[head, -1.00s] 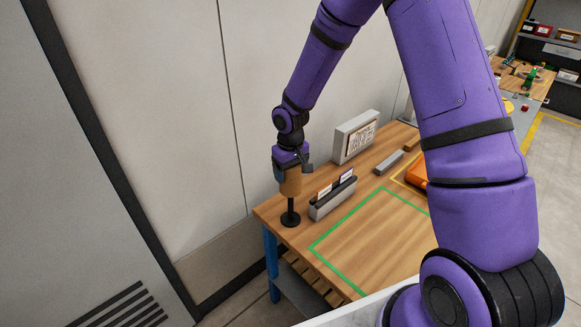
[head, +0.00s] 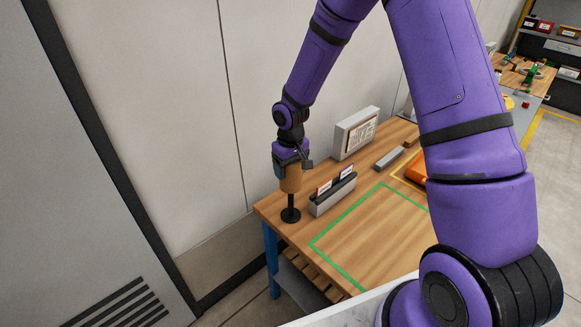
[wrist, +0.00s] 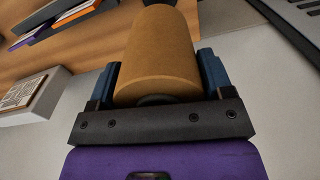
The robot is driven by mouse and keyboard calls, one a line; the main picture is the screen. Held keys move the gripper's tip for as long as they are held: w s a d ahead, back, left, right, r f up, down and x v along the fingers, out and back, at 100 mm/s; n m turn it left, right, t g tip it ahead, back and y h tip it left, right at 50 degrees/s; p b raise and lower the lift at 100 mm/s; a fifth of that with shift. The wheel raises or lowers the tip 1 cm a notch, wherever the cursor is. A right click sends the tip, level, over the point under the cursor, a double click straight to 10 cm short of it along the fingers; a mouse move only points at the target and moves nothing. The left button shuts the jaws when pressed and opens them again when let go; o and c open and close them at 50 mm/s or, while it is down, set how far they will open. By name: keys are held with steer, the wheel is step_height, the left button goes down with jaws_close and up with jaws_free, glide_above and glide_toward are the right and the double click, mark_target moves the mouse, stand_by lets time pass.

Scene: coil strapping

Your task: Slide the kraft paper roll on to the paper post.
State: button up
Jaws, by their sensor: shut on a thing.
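The kraft paper roll (head: 291,180) is a brown cylinder, held upright at the left end of the wooden table. The black paper post (head: 291,203) with its round foot stands directly under it, and the post's lower part shows below the roll. My gripper (head: 290,165) is above and shut on the roll. In the wrist view the roll (wrist: 158,55) sits between the two blue fingers of my gripper (wrist: 160,75). The post's dark end (wrist: 170,3) shows past the roll's far edge. How far the post runs inside the roll is hidden.
A grey holder (head: 332,197) with cards stands close right of the post. A grey box with a label (head: 356,133) stands behind it. A green outlined area (head: 375,235) on the table is bare. The wall is close behind.

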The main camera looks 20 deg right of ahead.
mark_target(291, 197)
steer(key=shift+f, duration=4.45)
steer(key=shift+f, duration=0.15)
steer(key=shift+f, duration=1.85)
steer(key=o, duration=1.6)
steer(key=shift+c, duration=0.2)
